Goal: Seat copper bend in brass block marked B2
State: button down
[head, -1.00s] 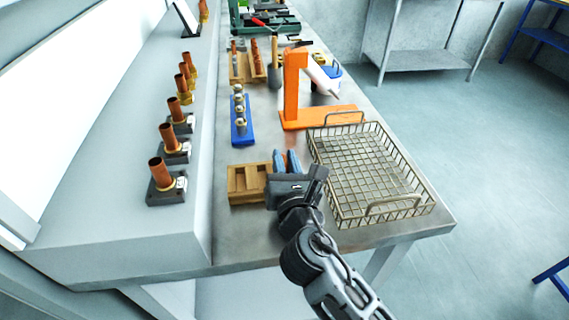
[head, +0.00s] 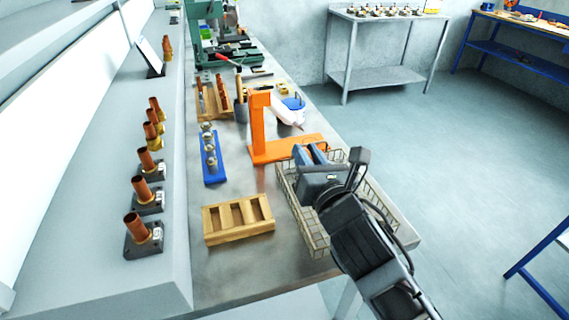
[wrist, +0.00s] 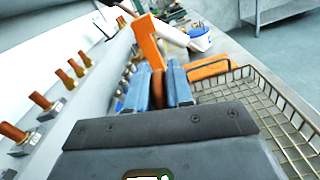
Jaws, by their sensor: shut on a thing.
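My gripper (head: 312,154) has blue fingers and is above the wire basket's left side. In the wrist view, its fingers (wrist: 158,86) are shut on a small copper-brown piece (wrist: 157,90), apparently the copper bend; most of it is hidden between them. On the left ledge is a row of brass fittings with upright copper tubes, several on dark bases with small pale tags. The nearest fitting (head: 137,232) also shows in the wrist view (wrist: 18,138). I cannot read any tag, so I cannot tell which block is B2.
The wire basket (head: 310,232) is under my gripper. A slotted wooden rack (head: 238,220) stands left of it, and a blue strip with round pieces (head: 213,172) lies behind the rack. An orange stand (head: 258,125) rises behind the basket. Bare bench shows around the rack.

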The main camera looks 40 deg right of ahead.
aim_at(283, 89)
jog(key=z, duration=0.25)
jog(key=l+z, duration=0.35)
jog(key=l, duration=0.15)
jog(key=i+l+z, duration=0.15)
jog(key=l+z, duration=0.2)
jog(key=i+l, duration=1.2)
jog(key=i, duration=0.15)
jog(key=i+l+u, duration=0.1)
jog(key=i, duration=1.5)
jog(key=i+l+u, duration=0.1)
jog(key=i+u, duration=0.35)
jog(key=i+l+u, duration=0.25)
jog(key=i+u, duration=0.2)
jog(key=i+l+u, duration=0.65)
jog(key=u, duration=0.15)
jog(key=i+l+u, duration=0.2)
jog(key=u, duration=0.15)
jog(key=i+l+u, duration=0.1)
jog(key=l+u, duration=0.3)
jog(key=i+l+u, duration=0.1)
jog(key=l+u, duration=1)
jog(key=l, duration=0.4)
jog(key=k+l+u, duration=0.15)
jog(key=l+u, duration=0.2)
jog(key=l, duration=0.5)
